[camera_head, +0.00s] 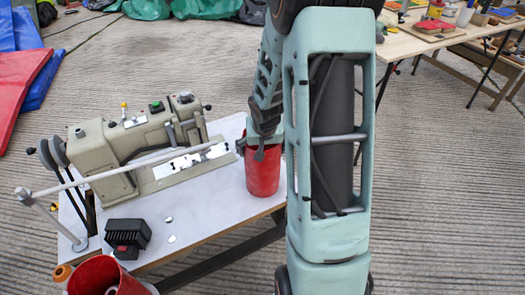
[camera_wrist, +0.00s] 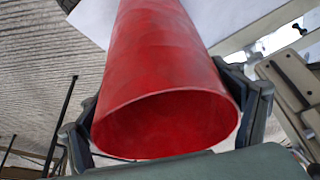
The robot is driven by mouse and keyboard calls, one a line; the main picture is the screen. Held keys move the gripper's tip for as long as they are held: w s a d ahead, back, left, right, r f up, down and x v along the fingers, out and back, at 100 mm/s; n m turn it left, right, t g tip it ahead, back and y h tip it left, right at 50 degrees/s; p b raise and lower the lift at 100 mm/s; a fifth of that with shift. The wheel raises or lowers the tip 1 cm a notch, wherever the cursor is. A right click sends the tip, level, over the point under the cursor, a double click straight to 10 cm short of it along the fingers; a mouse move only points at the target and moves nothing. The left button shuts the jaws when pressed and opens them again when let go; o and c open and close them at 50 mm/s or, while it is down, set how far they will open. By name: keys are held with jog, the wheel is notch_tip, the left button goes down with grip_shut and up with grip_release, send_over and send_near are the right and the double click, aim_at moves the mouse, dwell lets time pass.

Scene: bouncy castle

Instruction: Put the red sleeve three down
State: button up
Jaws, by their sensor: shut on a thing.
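The red sleeve (camera_head: 262,175) is an open red tube at the right part of the white table. In the wrist view the red sleeve (camera_wrist: 165,75) fills the middle, with its open round end towards the camera. My gripper (camera_head: 258,150) is at the sleeve's upper end in the head view. In the wrist view my gripper (camera_wrist: 168,115) has a finger on each side of the sleeve and is shut on it. The sleeve looks upright. I cannot tell whether its lower end touches the table.
A beige sewing machine (camera_head: 135,145) stands on the white table (camera_head: 205,200), left of the sleeve. A black and red block (camera_head: 128,235) lies near the front left. Another red container (camera_head: 100,278) is at the bottom left. A second table (camera_head: 430,38) with items stands at the back right.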

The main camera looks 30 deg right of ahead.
jog(key=shift+f, duration=0.15)
jog(key=o, duration=1.5)
jog(key=p+v, duration=0.5)
jog(key=v, duration=0.7)
jog(key=shift+w, duration=0.1)
